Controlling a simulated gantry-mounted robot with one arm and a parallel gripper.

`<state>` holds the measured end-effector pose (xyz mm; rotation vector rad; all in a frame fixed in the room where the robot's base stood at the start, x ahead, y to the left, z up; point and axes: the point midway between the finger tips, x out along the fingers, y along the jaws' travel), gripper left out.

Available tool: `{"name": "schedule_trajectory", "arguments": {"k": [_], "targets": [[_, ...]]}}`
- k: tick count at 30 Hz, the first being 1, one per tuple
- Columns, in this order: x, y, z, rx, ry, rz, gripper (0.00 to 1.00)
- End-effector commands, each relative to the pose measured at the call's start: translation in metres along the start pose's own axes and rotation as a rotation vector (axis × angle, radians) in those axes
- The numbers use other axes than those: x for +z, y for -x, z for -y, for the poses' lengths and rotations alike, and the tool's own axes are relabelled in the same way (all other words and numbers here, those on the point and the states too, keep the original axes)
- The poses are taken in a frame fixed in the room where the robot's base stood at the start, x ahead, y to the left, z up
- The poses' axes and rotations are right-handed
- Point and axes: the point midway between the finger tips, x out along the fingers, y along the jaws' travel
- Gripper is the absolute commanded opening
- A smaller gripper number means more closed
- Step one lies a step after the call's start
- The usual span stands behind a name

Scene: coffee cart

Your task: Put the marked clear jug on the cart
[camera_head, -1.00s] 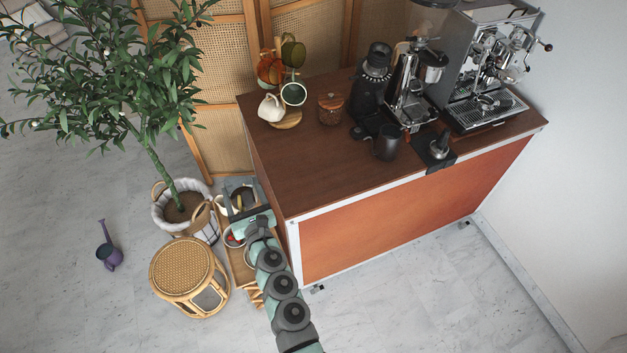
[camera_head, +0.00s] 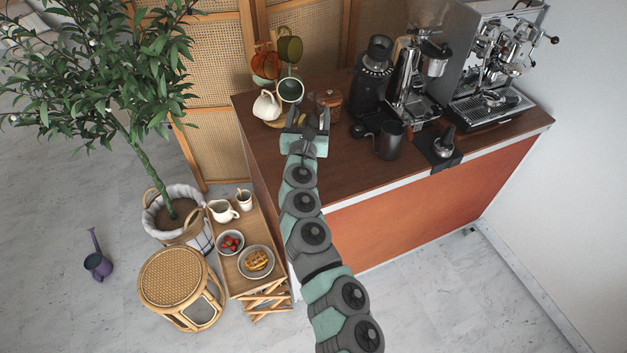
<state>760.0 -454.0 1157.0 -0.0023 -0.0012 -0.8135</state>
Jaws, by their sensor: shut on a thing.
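The cart (camera_head: 352,166) has a dark wood top and an orange front panel. My gripper (camera_head: 308,114) is above the left part of the cart top, close to the mug stand and the lidded jar. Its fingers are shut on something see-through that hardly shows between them. I take it to be the clear jug, but its outline and any mark on it cannot be made out. Whether it touches the cart top cannot be told.
A white pitcher (camera_head: 266,105), a green mug (camera_head: 290,90) and a lidded jar (camera_head: 329,101) stand near my gripper. A grinder (camera_head: 372,80), dark pitcher (camera_head: 389,140) and espresso machine (camera_head: 490,75) fill the right. The front left top is bare. A low tray table (camera_head: 233,281) holds dishes.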

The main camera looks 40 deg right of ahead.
Motion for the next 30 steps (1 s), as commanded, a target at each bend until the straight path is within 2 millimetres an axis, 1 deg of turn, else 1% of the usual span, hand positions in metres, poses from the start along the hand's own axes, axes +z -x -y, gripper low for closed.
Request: {"name": "schedule_trajectory", "arguments": {"k": [2,5,15,18,21,26,30], "targets": [[-0.001,-0.003,0.007,-0.017,-0.001,-0.001,0.22],[-0.015,-0.004,0.011,-0.025,-0.002,-0.002,0.22],[-0.110,-0.004,0.011,-0.023,-0.002,-0.003,0.22],[-0.134,-0.004,0.011,-0.025,-0.002,-0.003,0.22],[-0.150,-0.004,0.011,-0.024,-0.001,-0.003,0.22],[-0.161,-0.003,0.010,-0.022,0.000,-0.002,0.22],[-0.181,-0.004,0.011,-0.024,0.000,-0.002,0.22]]}}
